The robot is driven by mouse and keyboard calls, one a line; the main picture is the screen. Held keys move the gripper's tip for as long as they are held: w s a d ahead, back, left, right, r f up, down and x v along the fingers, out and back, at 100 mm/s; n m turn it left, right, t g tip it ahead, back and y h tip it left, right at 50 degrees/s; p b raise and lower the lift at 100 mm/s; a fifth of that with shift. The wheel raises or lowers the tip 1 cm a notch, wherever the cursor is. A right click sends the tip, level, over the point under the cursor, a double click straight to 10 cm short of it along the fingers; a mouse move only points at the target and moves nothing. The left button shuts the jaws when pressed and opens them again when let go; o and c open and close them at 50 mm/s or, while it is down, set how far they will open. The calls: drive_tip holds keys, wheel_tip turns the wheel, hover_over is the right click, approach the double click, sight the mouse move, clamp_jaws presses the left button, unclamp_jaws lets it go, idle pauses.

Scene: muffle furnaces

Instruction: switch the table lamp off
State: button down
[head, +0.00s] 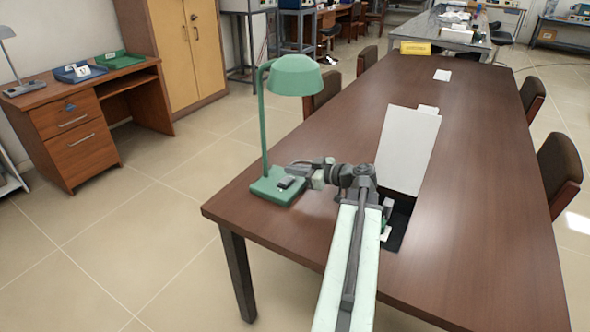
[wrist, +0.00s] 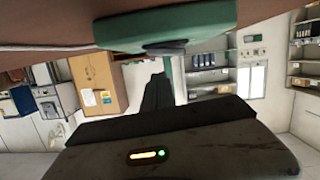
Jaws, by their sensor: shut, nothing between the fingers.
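The green table lamp (head: 292,76) stands upright near the left edge of the long brown table. Its thin post (head: 263,125) rises from a flat green base (head: 273,192). In the wrist view, which is turned over, the base (wrist: 120,33) shows at the top with a dark grey part, likely the switch (wrist: 165,47), on it. My gripper (head: 290,182) is shut and empty, its dark tip at the base. It also shows in the wrist view (wrist: 156,82), pointing at the base. I cannot tell whether the tip touches the switch, or whether the lamp is lit.
Brown chairs (head: 560,170) line the table. A wooden desk (head: 80,130) stands at the left. The floor between is clear.

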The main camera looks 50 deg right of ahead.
drive_tip(key=r+p, duration=0.2)
drive_tip(key=r, duration=0.1)
drive_tip(key=shift+w+d+r, duration=0.1)
drive_tip(key=shift+w+r, duration=0.1)
drive_tip(key=shift+r, duration=0.05)
drive_tip(key=f+v, duration=0.2)
drive_tip(key=v, duration=0.8)
drive_tip(key=shift+s+d+r+p, duration=0.2)
drive_tip(key=shift+d+r+p, duration=0.05)
drive_tip(key=shift+d+p, duration=0.1)
